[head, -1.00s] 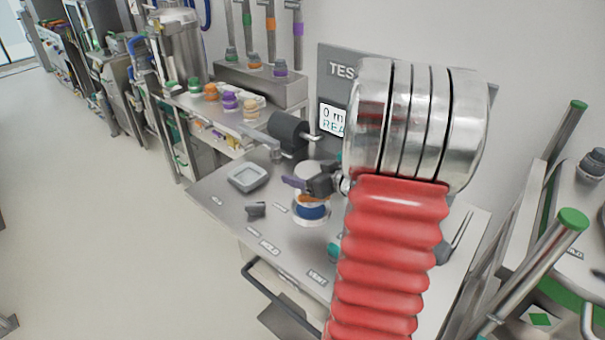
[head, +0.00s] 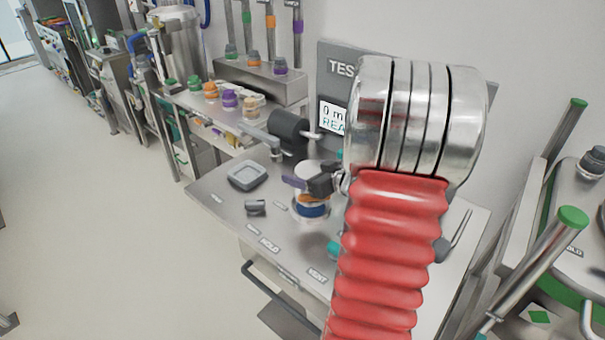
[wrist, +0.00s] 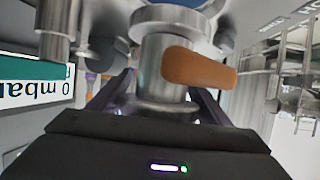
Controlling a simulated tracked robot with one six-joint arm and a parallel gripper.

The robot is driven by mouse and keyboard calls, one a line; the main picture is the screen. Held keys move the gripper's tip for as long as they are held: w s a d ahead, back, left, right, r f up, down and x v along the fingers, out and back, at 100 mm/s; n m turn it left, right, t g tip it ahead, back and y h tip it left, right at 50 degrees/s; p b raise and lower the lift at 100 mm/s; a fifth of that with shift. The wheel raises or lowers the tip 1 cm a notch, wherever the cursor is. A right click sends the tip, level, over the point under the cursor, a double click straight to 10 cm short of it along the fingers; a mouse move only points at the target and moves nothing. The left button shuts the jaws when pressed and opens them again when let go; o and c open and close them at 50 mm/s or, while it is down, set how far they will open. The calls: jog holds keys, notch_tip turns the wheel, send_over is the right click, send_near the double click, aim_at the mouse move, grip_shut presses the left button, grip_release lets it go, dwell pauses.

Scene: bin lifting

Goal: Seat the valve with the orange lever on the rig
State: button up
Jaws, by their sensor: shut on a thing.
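The valve with the orange lever is between my gripper's jaws in the wrist view. Its metal body (wrist: 165,65) stands at the centre and its orange lever (wrist: 198,68) sticks out to the right. In the head view my gripper (head: 306,184) is over the table, mostly side-on, with a bit of the orange lever (head: 311,199) showing just below it. A blue band (head: 311,210) shows under the lever. The rig is the steel table (head: 225,200) with a test panel (head: 338,65). My arm hides much of it, and I cannot tell whether the valve touches its seat.
A dark cylinder with a metal arm (head: 288,128) stands behind my gripper. A grey square dish (head: 248,176) and a small dark part (head: 256,207) lie on the table's left side. A shelf (head: 245,118) with coloured caps is behind left. Green-capped posts (head: 572,218) stand at right.

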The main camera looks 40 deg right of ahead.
aim_at(303, 164)
jog(key=shift+f, duration=1.95)
dwell(2.0)
jog(key=o, duration=1.9)
jog(key=shift+o, duration=1)
jog(key=shift+f, duration=0.1)
jog(key=shift+r, duration=4.55)
jog(key=shift+w, duration=0.1)
